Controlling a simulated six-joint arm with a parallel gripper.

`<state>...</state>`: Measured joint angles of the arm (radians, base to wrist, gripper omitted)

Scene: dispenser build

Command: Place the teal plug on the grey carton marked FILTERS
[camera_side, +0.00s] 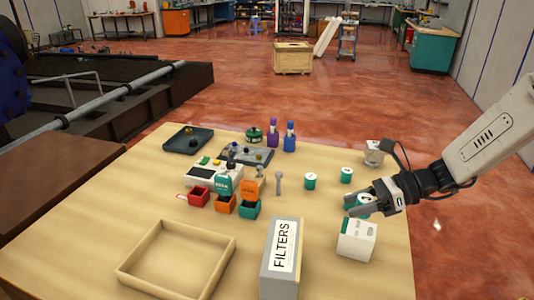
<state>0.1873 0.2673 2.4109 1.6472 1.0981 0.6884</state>
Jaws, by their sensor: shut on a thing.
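The grey carton marked FILTERS (266,268) stands on the table at the front, its white label with black letters facing up. My gripper (352,205) comes in from the right, to the right of the carton and behind a white box. It is shut on a small teal plug with a pale top (362,199), partly hidden by the fingers. Two similar teal pieces with white tops stand apart behind the gripper, one on the left (310,181) and one on the right (346,175).
A white box with a green strip (356,241) stands just in front of my gripper. An empty wooden tray (150,283) lies at front left. Small coloured bins (199,197), bottles (289,138) and a dark tray (203,131) stand farther back. Table between tray and carton is clear.

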